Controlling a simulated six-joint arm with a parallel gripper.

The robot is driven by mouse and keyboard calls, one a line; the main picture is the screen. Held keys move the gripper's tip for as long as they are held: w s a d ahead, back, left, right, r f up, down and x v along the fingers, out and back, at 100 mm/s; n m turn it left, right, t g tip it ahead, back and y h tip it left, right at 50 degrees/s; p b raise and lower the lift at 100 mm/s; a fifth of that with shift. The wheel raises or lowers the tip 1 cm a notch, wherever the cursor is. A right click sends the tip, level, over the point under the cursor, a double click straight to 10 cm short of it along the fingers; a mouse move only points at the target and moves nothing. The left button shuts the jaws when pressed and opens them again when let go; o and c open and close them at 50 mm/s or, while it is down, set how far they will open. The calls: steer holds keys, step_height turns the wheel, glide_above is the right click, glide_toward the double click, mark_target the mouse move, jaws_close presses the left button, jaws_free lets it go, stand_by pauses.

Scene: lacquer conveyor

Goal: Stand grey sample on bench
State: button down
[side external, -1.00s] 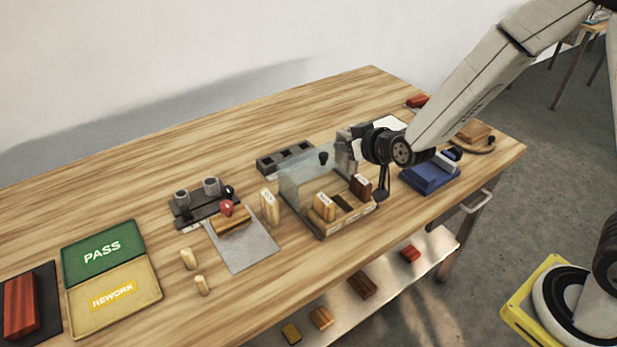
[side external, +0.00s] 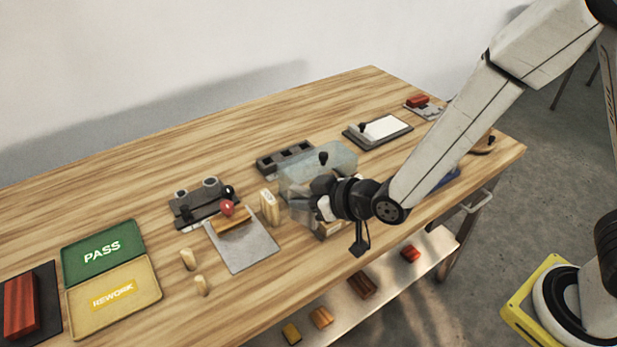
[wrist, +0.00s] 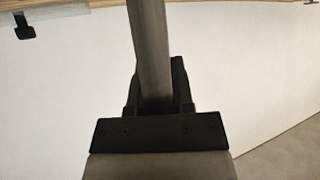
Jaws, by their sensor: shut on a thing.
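My gripper (side external: 312,198) is over the front of the clear-lidded box in the side view and points left. In the wrist view my gripper (wrist: 157,95) is shut on a long grey bar, the grey sample (wrist: 150,45), which runs out from between the black fingers. In the side view a pale grey piece at the fingertips blurs against the box, so its tilt and its height above the bench (side external: 190,150) cannot be told. My gripper and wrist hide much of the box (side external: 335,158).
A light wooden block (side external: 270,207) stands just left of my gripper. A grey plate (side external: 245,248) with a red-knobbed wooden piece, a dark fixture (side external: 200,206) and two small pegs lie farther left. The PASS/REWORK tray (side external: 158,285) is at far left. The back of the bench is clear.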

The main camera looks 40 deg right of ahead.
mark_target(305, 218)
steer(key=shift+f, duration=2.55)
steer(key=shift+f, duration=2.25)
steer(key=shift+f, duration=0.1)
steer(key=shift+f, duration=1.65)
steer(key=shift+f, duration=0.15)
steer(key=shift+c, duration=2.4)
jaws_free()
